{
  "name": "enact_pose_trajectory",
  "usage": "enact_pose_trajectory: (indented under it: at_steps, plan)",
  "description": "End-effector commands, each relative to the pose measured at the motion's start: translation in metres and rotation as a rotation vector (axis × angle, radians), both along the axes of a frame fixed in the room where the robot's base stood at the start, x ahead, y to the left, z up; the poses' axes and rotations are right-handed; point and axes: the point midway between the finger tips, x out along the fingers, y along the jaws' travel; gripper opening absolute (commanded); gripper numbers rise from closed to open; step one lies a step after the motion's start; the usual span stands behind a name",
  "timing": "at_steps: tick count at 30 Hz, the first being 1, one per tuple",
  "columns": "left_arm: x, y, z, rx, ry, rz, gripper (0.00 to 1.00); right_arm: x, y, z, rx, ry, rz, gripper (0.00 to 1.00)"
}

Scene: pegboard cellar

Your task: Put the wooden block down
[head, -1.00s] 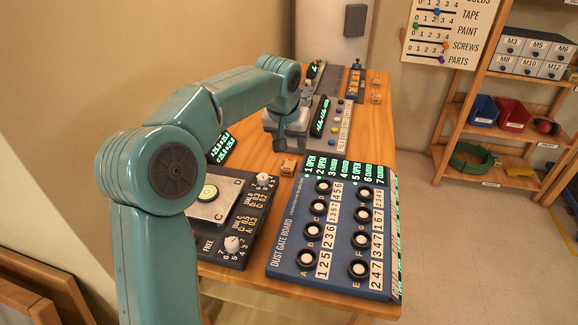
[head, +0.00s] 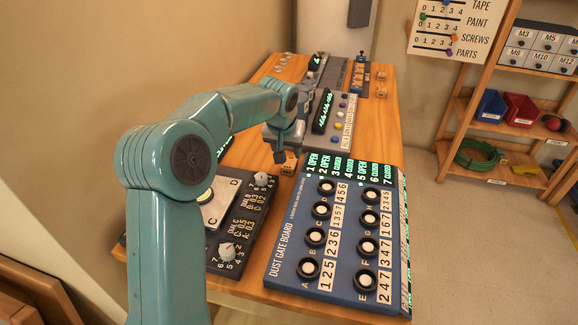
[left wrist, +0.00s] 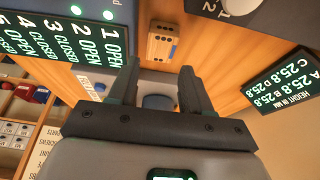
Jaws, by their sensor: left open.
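A small wooden block (head: 289,168) with dark marks on its faces sits on the wooden table, behind the dust gate board. It also shows in the left wrist view (left wrist: 162,43), past the fingertips. My left gripper (head: 279,156) is close to the block and partly overlaps it in the head view. In the left wrist view its two fingers (left wrist: 160,78) are spread apart with nothing held between them. A gap shows between fingertips and block there. My right gripper is in neither view.
The blue dust gate board (head: 283,250) fills the table's near right. A dark dial panel (head: 231,226) with a plate lies to its left. A grey console (head: 343,122) with coloured buttons stands behind. Two more small blocks (head: 381,84) sit at the far right edge.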

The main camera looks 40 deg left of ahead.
Motion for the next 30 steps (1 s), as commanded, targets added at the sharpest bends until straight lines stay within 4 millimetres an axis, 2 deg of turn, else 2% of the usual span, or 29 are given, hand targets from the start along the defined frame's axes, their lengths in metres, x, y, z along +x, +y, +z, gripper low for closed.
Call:
enact_pose_trajectory:
  at_steps: [4,12,20,21,24,26,27,30]
  plan:
    - [0.004,0.003,-0.012,0.0,0.002,0.0,0.49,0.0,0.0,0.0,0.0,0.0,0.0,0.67]
    - [0.017,0.011,-0.049,-0.001,0.002,0.001,0.49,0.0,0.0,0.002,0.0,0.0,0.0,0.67]
    - [0.019,0.012,-0.052,0.0,0.0,0.001,0.49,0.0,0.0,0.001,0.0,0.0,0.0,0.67]
    - [0.019,0.012,-0.052,0.0,0.0,0.001,0.42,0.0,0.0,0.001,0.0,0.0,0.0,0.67]
    - [0.019,0.012,-0.052,0.0,0.0,0.001,0.12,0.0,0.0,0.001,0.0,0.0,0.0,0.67]
    - [0.019,0.012,-0.052,0.0,0.0,0.001,0.12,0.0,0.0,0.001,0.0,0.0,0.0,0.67]
    - [0.019,0.012,-0.052,0.0,0.0,0.001,0.08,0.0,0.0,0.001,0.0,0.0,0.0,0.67]
    - [0.019,0.012,-0.052,0.0,0.0,0.0,0.08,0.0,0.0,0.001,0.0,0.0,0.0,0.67]
